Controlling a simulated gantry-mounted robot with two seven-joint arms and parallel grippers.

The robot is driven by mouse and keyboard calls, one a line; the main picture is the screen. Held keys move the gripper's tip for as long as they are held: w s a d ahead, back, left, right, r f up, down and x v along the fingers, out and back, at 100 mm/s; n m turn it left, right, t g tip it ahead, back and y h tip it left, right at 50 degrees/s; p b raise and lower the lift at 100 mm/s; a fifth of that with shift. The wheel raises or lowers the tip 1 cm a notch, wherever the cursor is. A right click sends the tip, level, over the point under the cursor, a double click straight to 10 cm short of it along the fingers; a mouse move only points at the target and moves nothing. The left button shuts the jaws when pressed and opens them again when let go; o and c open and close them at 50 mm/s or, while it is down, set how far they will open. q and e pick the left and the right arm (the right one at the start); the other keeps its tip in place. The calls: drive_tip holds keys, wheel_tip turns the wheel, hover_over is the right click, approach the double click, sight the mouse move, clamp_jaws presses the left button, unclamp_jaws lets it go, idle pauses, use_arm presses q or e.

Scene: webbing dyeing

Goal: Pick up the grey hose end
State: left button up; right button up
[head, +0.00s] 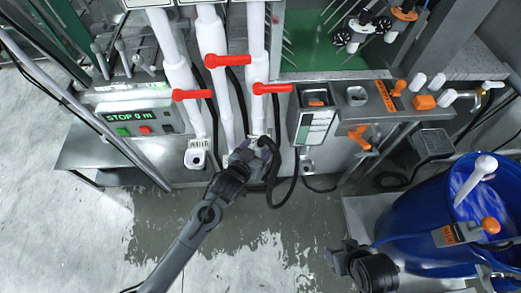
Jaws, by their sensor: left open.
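My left gripper (256,147) is open at the foot of the rightmost of three white pipes (257,75), in front of the machine. It covers what lies directly behind it, and I cannot tell whether anything is between its fingers. I cannot single out the grey hose end for certain; it may be hidden at this gripper. A black hose (291,180) loops down just right of the gripper. My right gripper (345,256) is at the bottom, left of the blue barrel; its jaws are unclear.
Red lever handles (222,61) stick out from the pipes. A control box (135,124) reads "STOP 0 m". The blue barrel (415,225) at right holds blue liquid and a white rod (475,180); a grey block with an orange knob (490,225) sits over it. The wet floor (160,215) is open.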

use_arm(q)
drive_tip(key=shift+x, duration=1.4)
drive_tip(key=shift+r, duration=0.1)
drive_tip(key=c, duration=1.3)
